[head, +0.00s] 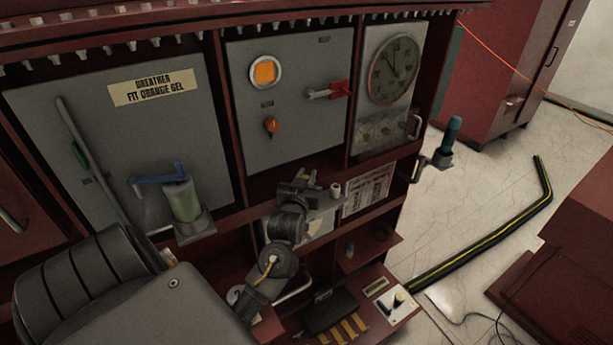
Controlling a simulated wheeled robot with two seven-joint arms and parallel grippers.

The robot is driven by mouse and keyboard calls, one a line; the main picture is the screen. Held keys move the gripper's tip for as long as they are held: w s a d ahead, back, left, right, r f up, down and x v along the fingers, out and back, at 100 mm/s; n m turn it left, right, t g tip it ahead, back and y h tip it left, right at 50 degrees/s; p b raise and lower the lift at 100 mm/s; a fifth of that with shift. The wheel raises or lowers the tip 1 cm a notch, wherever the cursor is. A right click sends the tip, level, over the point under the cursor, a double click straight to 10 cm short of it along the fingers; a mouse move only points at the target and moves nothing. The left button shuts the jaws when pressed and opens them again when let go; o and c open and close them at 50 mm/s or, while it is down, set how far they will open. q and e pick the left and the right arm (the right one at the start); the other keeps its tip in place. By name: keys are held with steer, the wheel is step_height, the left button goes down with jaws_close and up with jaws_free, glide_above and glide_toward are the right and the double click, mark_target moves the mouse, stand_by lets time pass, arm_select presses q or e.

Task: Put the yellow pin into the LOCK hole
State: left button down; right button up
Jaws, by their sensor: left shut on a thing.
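My left gripper (300,186) is at the cabinet's middle shelf, in front of a small grey panel (322,222). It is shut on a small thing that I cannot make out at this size. A short pale cylinder (336,190) shows just right of the fingers; I cannot tell whether they touch. I cannot pick out the yellow pin with certainty, and no LOCK label or hole is readable. My right gripper is not in view.
A breather with a green-filled cylinder (182,200) juts out left of my gripper. A red-handled switch (338,90) and a dial (394,68) are above. A lower shelf holds a white plate (396,304) and yellow bars (345,330). Open floor (480,215) lies right.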

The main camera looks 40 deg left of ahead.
arm_select(q)
steer(key=shift+f+b, duration=1.1)
steer(key=shift+f, duration=0.75)
steer(key=c, duration=1.2)
jaws_free()
steer(key=shift+r, duration=0.1)
steer(key=shift+s, duration=0.1)
steer(key=shift+s+d, duration=0.25)
steer(key=shift+s, duration=0.05)
steer(key=b+v, duration=0.2)
steer(key=v, duration=0.8)
steer(key=shift+a, duration=0.1)
